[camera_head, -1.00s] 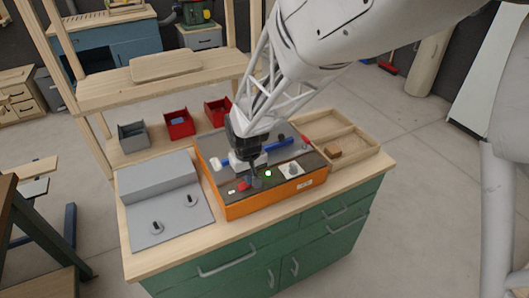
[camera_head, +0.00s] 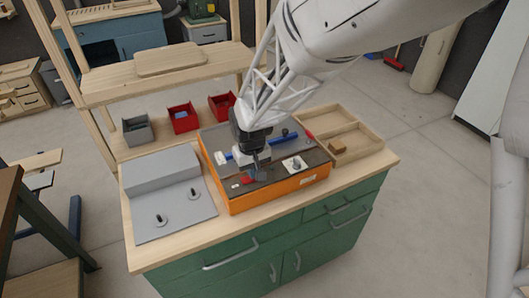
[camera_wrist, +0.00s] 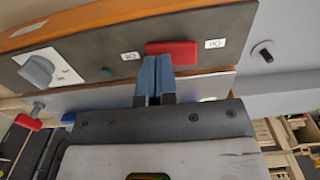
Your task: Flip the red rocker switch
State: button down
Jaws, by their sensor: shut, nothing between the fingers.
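The red rocker switch (camera_wrist: 172,53) is set in the dark top panel (camera_wrist: 205,25) of an orange box, between two small white labels in the wrist view. In the head view the switch (camera_head: 248,181) shows small, just left of my fingers. My gripper (camera_wrist: 157,60) is shut and empty, its blue-grey fingertips at the switch's near edge, left of its middle. I cannot tell whether they touch it. In the head view my gripper (camera_head: 262,176) is low over the panel. A small round lamp (camera_wrist: 107,73) beside the switch looks dark green, unlit.
A grey knob (camera_wrist: 38,70) on a white plate sits on the same panel. A grey console (camera_head: 165,200) stands left of the orange box (camera_head: 280,193). A wooden tray (camera_head: 350,128) is at the right; red and grey bins (camera_head: 136,130) stand behind.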

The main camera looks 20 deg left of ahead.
jog(key=shift+r, duration=3.15)
jog(key=s+d+r+m, duration=0.1)
jog(key=d+r, duration=0.3)
jog(key=d, duration=0.4)
jog(key=s+d+r+m+t, duration=0.1)
jog(key=d+r+m, duration=0.15)
jog(key=d, duration=0.55)
jog(key=s+d+r+m, duration=0.1)
jog(key=d+r, duration=0.4)
jog(key=d, duration=0.3)
jog(key=s+d+r+m+t, duration=0.1)
jog(key=s+d+r+m, duration=0.2)
jog(key=s+d, duration=1.2)
jog(key=shift+s+d+m+t, duration=0.3)
jog(key=shift+d+m, duration=0.55)
jog(key=shift+d, duration=0.5)
jog(key=shift+r, duration=0.1)
